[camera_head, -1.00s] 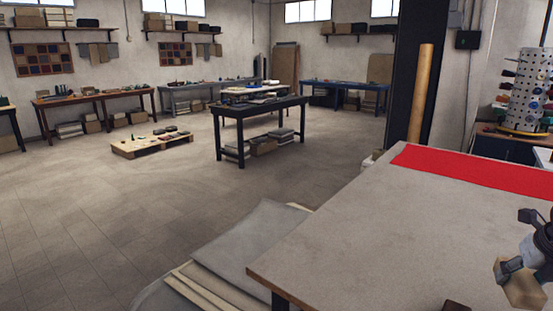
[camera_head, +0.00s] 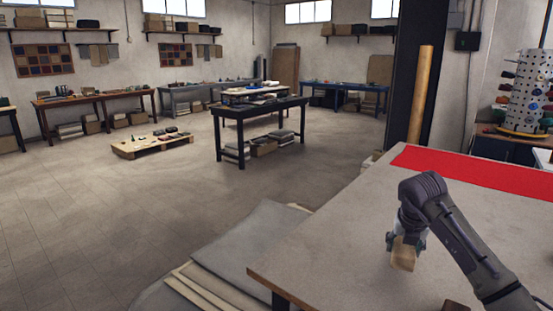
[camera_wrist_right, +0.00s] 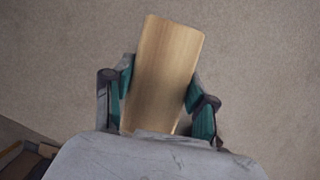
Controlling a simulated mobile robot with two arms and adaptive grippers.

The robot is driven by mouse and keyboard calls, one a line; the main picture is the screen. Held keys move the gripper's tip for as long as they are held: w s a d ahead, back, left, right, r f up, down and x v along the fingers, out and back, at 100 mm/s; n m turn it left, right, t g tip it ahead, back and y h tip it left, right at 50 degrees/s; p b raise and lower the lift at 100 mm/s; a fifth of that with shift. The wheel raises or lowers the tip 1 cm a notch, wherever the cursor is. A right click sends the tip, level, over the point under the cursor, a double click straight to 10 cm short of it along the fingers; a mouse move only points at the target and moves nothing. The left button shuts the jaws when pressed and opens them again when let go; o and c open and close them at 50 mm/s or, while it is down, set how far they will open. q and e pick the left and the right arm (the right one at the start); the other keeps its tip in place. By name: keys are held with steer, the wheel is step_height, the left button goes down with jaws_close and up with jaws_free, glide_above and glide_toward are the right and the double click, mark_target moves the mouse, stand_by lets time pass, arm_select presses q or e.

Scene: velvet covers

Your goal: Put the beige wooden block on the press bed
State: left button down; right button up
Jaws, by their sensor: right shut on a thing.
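The beige wooden block (camera_head: 403,256) is in my right gripper (camera_head: 405,243), over the near part of the large grey-beige table (camera_head: 330,240). In the right wrist view the block (camera_wrist_right: 163,75) stands between the two teal-padded fingers of the gripper (camera_wrist_right: 160,95), which are shut on its sides. I cannot tell for sure how far the block is above the table top. My left gripper is not in view. I cannot make out a press bed in these frames.
A red cloth strip (camera_head: 470,173) lies along the table's far edge. A dark brown object (camera_head: 455,306) shows at the bottom edge. Stacked sheets (camera_head: 235,255) lie left of the table. The table's left part is clear.

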mark_target(396, 253)
steer(key=n, duration=0.1)
steer(key=n+y, duration=0.1)
steer(key=s+n, duration=0.1)
steer(key=shift+r+t, duration=0.3)
steer(key=n, duration=0.1)
steer(key=n+y, duration=0.1)
steer(key=n, duration=0.1)
steer(key=shift+s+a+r+n+y, duration=0.3)
steer(key=shift+a+y, duration=0.1)
steer(key=n+y, duration=0.1)
steer(key=n, duration=0.2)
steer(key=s+a+r+n+g+y, duration=0.1)
steer(key=n, duration=0.2)
steer(key=s+n+g+y, duration=0.1)
steer(key=n, duration=0.2)
steer(key=shift+s+a+r, duration=0.1)
steer(key=shift+a+r, duration=0.3)
steer(key=s+a+n+g+h, duration=0.2)
steer(key=s+a+n+g, duration=0.75)
steer(key=n, duration=0.95)
steer(key=s+f+n+t+h, duration=0.1)
steer(key=s+f+n, duration=0.2)
steer(key=s+f, duration=0.2)
steer(key=s+f+n+t+h, duration=0.1)
steer(key=s+f, duration=0.3)
steer(key=s, duration=0.7)
steer(key=shift+s+a+f+n, duration=0.3)
steer(key=shift+s+f+n, duration=0.05)
steer(key=shift+n, duration=0.55)
